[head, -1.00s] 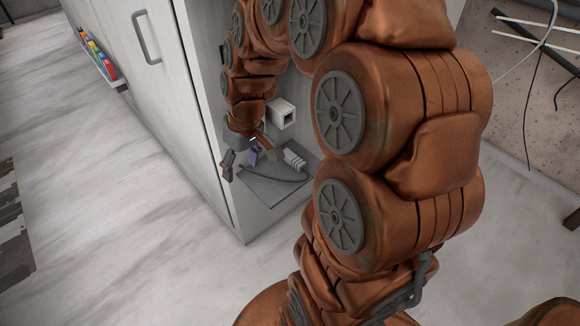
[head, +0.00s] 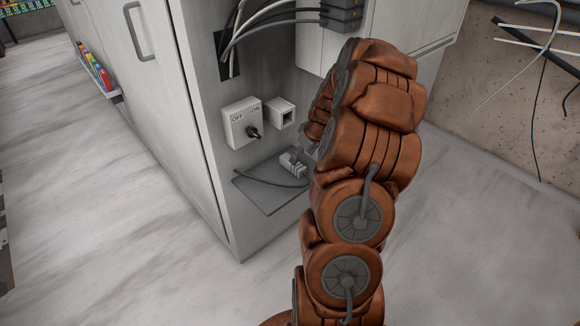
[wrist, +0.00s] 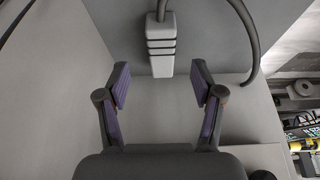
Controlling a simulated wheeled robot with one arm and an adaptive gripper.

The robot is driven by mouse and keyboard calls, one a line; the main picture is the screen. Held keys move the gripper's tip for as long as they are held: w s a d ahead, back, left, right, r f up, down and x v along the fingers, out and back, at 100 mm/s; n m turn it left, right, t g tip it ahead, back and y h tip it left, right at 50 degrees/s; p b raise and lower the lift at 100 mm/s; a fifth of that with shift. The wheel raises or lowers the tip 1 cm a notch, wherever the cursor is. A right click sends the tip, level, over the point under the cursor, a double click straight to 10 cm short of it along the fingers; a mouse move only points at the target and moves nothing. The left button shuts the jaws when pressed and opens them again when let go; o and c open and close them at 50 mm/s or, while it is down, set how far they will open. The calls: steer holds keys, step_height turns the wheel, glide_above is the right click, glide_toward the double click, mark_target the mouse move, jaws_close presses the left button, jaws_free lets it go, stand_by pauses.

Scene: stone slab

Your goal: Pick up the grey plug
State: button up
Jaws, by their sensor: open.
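The grey plug (wrist: 161,46) is a pale, ribbed block with a dark cable at its far end. In the wrist view it lies ahead of my gripper (wrist: 161,85), in line with the gap between the fingers and mostly beyond their tips. My gripper is open and empty, with one purple-padded finger on each side. In the head view the plug (head: 291,163) lies on a small grey shelf (head: 270,193) on the cabinet's side, its cable curving left. My arm hides most of my gripper there, and I cannot tell whether a fingertip touches the plug.
A white OFF/ON switch box (head: 241,122) with a black knob and a white socket box (head: 281,113) are mounted above the shelf. Dark cables (head: 270,25) run across the cabinet higher up.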

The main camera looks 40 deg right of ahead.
mark_target(297, 170)
steer(key=shift+x, duration=3.45)
steer(key=shift+w+r, duration=0.1)
steer(key=shift+w, duration=0.05)
steer(key=shift+c, duration=0.3)
jaws_close()
